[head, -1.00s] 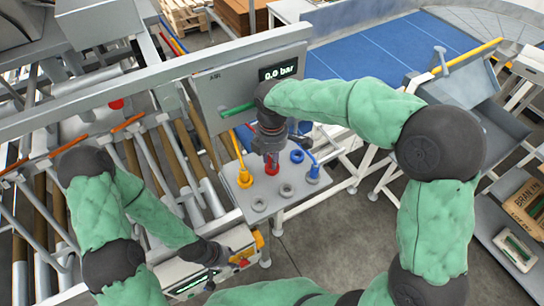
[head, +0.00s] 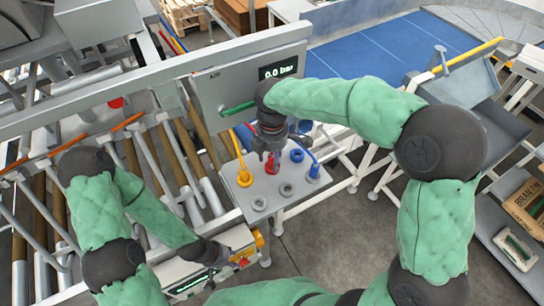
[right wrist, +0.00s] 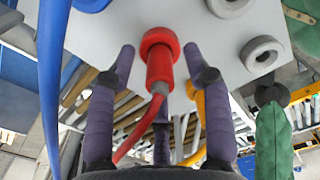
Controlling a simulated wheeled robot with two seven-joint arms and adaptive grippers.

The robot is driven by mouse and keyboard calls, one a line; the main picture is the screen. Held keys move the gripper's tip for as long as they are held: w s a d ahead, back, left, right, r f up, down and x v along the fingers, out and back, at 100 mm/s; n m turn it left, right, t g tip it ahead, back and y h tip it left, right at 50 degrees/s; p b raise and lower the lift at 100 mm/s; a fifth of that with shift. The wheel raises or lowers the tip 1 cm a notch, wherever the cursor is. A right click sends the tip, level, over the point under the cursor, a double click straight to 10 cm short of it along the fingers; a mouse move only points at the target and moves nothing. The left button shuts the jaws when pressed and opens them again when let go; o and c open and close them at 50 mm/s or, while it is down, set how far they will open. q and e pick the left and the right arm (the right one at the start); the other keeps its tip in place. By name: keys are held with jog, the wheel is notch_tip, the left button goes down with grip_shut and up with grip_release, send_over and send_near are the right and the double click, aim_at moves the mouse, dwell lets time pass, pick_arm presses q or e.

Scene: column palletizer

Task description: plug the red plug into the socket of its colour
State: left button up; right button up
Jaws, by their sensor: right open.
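The red plug (right wrist: 160,68) stands upright with its end at a red ring socket (right wrist: 160,38) on the grey panel; its red cable runs back toward the camera. I cannot tell how deep it sits. In the head view the plug (head: 272,167) shows just below my right gripper (head: 268,152). My right gripper is open, its fingers spread either side of the plug and apart from it in the right wrist view (right wrist: 160,75). My left gripper (head: 218,256) is low at the left, beside a control box; its fingers are unclear.
The panel (head: 268,183) also bears a yellow plug (head: 244,177), a blue plug (head: 313,171), a blue ring socket (head: 297,155) and grey ring sockets (head: 286,189). A blue cable (right wrist: 52,70) passes close on the left in the wrist view. A display (head: 279,68) reads 0.0 bar.

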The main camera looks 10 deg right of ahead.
notch_tip(320, 180, up, 12)
jog(key=shift+f, duration=0.15)
dwell(0.4)
